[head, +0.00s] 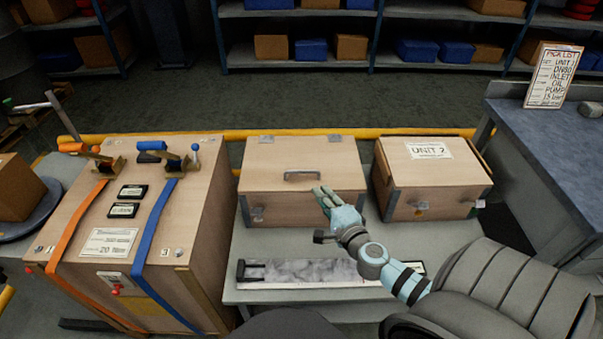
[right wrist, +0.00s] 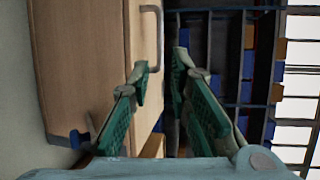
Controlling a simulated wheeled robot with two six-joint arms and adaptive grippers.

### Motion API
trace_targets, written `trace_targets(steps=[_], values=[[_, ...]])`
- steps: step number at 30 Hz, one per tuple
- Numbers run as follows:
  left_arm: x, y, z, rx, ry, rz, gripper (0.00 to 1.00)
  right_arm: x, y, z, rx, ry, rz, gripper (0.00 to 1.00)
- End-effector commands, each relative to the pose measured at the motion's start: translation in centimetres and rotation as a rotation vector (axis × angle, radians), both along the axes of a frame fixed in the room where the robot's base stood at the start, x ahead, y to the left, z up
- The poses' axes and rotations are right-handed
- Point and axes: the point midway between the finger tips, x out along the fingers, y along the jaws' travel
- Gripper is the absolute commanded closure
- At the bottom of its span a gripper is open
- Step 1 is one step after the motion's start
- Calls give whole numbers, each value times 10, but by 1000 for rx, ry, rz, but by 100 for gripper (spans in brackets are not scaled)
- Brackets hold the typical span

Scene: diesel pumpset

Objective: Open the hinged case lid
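The wooden case (head: 290,163) stands on the grey bench in the middle of the head view, its lid shut. A grey handle (head: 301,175) is on the lid and two hinge plates (head: 334,139) sit at its back edge. A latch (head: 257,214) shows at the front left; the front right is partly behind my gripper. My right gripper (head: 328,196) is open and empty at the lid's front right edge. In the right wrist view its parted fingers (right wrist: 160,80) show beside the case (right wrist: 80,65) and handle (right wrist: 152,38); contact cannot be told. My left gripper is out of view.
A second case marked UNIT 2 (head: 430,172) stands close on the right. A tall crate (head: 150,225) with orange and blue straps stands on the left. A yellow rail (head: 380,132) runs behind, with shelves beyond.

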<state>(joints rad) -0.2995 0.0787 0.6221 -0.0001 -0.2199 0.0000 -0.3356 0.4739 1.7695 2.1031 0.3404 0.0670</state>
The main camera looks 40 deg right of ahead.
Motion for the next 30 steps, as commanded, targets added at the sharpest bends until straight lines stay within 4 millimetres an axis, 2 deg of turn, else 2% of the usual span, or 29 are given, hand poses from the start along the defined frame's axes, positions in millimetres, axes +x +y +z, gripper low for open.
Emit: trace_targets(steps=[5, 9, 15, 21, 29, 30], values=[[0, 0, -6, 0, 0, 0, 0, 36, -9, -8, 2, -2, -3, 82], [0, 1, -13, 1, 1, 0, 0, 75, -19, -15, 1, -2, -2, 82], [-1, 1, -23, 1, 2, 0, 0, 113, -28, -23, 1, 0, 1, 82], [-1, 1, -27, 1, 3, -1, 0, 130, -32, -25, -1, 0, 2, 82], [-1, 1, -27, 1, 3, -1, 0, 131, -32, -24, -1, 1, 3, 82], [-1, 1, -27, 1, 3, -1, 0, 131, -32, -24, -1, 1, 3, 87]])
